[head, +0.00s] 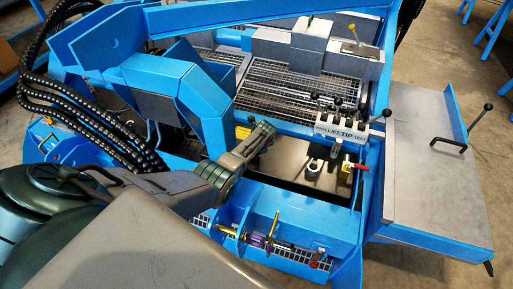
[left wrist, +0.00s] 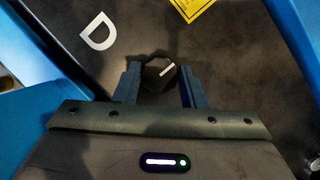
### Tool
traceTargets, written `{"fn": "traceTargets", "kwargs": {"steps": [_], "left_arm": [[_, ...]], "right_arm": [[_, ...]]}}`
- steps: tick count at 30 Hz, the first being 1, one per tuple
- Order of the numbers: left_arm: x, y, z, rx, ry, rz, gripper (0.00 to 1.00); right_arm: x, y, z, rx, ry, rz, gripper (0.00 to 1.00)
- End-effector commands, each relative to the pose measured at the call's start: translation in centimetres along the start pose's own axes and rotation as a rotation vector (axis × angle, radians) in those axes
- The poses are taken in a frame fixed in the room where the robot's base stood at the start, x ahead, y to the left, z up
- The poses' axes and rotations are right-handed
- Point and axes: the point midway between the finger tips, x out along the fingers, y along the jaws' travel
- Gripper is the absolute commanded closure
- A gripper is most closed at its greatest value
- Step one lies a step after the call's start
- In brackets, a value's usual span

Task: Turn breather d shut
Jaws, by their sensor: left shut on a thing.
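Breather d is a black faceted knob (left wrist: 163,78) with a white line that points up and to the right in the left wrist view. It sits on a dark plate (left wrist: 235,70) with a white letter D (left wrist: 98,31) to its left. My left gripper (left wrist: 159,73) is shut on the knob, one finger on each side. In the head view the left gripper (head: 268,134) reaches over the dark plate beside the blue arch, and the knob is hidden there. My right gripper is not in view.
A yellow label (left wrist: 192,14) lies above the knob. Blue frame walls (left wrist: 30,75) flank the plate. In the head view, a lever block (head: 340,131), a metal cap (head: 313,169) and a red-handled valve (head: 355,167) stand to the right. Black hoses (head: 85,115) hang at left.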

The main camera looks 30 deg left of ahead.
Motion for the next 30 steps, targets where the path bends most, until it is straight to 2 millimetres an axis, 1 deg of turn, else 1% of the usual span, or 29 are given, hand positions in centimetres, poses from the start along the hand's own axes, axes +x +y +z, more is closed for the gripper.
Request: {"fn": "traceTargets", "kwargs": {"steps": [11, 12, 14, 15, 25, 28, 30], "left_arm": [[0.0, 0.0, 0.0, 0.005, 0.0, -0.002, 0.86], [0.0, 0.0, 0.0, 0.005, 0.0, -0.002, 0.57], [0.0, 0.0, 0.0, 0.004, 0.0, -0.002, 0.45], [0.0, 0.0, 0.0, 0.004, 0.0, -0.002, 0.41], [-0.2, 0.0, 0.0, 0.004, 0.0, -0.001, 0.41], [-1.0, 0.0, 0.1, 0.003, -0.001, -0.002, 0.41], [-1.9, -0.1, 0.1, 0.003, -0.001, -0.003, 0.41]], "right_arm": [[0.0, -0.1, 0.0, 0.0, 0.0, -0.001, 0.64], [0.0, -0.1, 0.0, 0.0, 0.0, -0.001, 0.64], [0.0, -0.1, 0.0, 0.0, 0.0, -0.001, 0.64], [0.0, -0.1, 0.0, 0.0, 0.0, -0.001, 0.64], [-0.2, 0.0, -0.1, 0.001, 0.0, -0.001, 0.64], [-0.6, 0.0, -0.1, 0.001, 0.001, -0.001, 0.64], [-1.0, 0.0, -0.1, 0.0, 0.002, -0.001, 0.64]]}}
